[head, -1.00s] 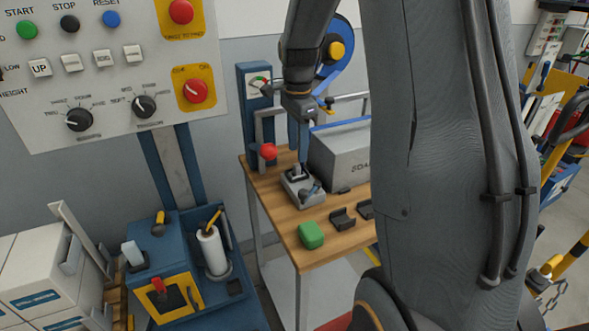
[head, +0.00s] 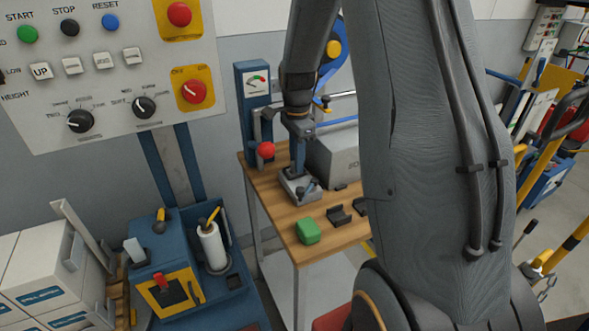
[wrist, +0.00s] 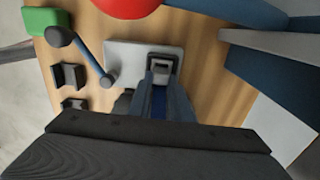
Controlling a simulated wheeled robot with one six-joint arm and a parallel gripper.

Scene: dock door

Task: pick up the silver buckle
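The silver buckle (wrist: 160,59) shows in the wrist view as a small grey frame with a dark middle, on a pale grey plate. My gripper (wrist: 160,80) is right at it, its blue-grey fingers pointing down and partly covering it. In the head view my gripper (head: 298,170) reaches down to the grey tensioner base (head: 303,197) on the wooden bench. The buckle cannot be made out there. Whether the fingers touch or enclose the buckle cannot be told.
A green block (head: 307,231) and dark clips (head: 339,215) lie nearer the bench front. A black-knobbed lever (wrist: 85,55) stands beside the plate. A red ball knob (head: 265,150) and a grey box (head: 335,158) are close to my gripper. Bare wood (head: 284,215) shows in front.

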